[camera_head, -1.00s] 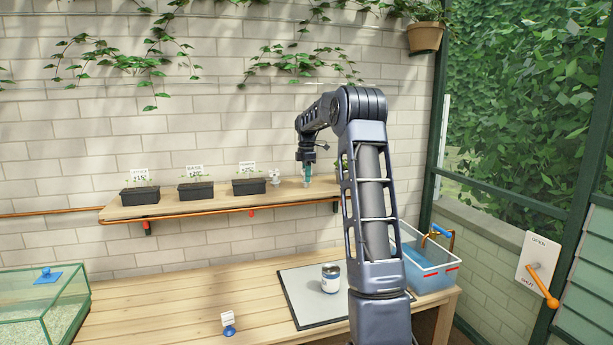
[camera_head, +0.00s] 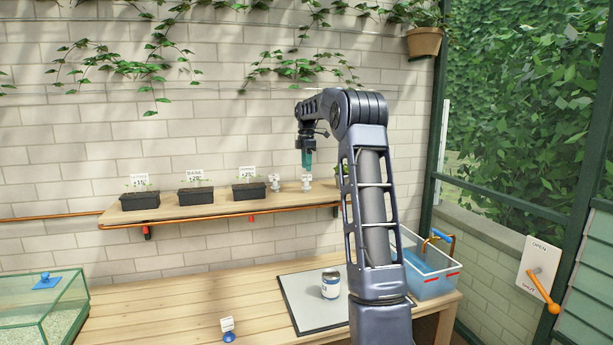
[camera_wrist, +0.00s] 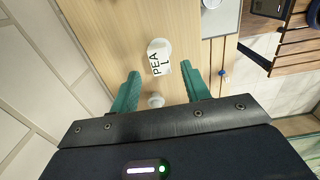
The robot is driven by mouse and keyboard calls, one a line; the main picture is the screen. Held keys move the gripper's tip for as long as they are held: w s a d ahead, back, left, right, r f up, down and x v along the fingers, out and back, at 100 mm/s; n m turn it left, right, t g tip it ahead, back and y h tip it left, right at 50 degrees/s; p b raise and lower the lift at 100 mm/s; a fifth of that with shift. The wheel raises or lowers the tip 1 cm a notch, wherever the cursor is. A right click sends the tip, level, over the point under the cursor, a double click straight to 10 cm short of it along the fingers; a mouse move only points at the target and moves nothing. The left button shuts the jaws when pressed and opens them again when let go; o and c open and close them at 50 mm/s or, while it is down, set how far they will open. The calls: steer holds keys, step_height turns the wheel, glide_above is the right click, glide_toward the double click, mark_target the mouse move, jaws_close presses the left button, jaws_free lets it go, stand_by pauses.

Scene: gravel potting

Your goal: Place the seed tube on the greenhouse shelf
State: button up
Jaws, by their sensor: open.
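My gripper (camera_head: 307,168) hangs over the right part of the shelf (camera_head: 225,208), pointing down, its teal fingers open and empty. Right below it, apart from the fingers, a small white piece (camera_head: 306,183) stands on the shelf; it appears to be the seed tube. In the wrist view, a white round-topped piece with a "PEA" label (camera_wrist: 158,57) shows just beyond the open fingertips (camera_wrist: 161,75). A second small white piece (camera_head: 274,182) stands to its left; a small white top (camera_wrist: 155,100) shows between the fingers in the wrist view.
Black planters with label cards, such as this one (camera_head: 249,190), line the shelf to the left. Below, the bench holds a grey mat (camera_head: 305,312) with a can (camera_head: 330,283), a blue water basin (camera_head: 432,272), a glass tank (camera_head: 45,310) and a blue-based label (camera_head: 228,328).

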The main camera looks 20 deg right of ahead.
mark_target(306, 175)
step_height(306, 175, up, 5)
steer(key=s+a+r+m+t, duration=0.1)
steer(key=s+a+m, duration=0.1)
steer(key=s, duration=0.4)
steer(key=s+a+r+m, duration=0.2)
steer(key=s, duration=0.4)
steer(key=s+a+f+m+t, duration=0.1)
steer(key=s+m, duration=0.1)
steer(key=s, duration=0.5)
steer(key=s+a+f+m, duration=0.1)
steer(key=s+a+m, duration=0.15)
steer(key=s, duration=0.45)
steer(key=s+f+m+t, duration=0.1)
steer(key=s+f+m, duration=0.2)
steer(key=s+f, duration=0.2)
steer(key=s+f+m, duration=0.3)
steer(key=s+f, duration=0.2)
steer(key=s, duration=0.6)
steer(key=s+f+m+t, duration=0.1)
steer(key=s+f+m, duration=0.2)
steer(key=s, duration=0.6)
step_height(306, 175, down, 2)
steer(key=shift+a+f+t, duration=0.25)
steer(key=shift+t, duration=0.05)
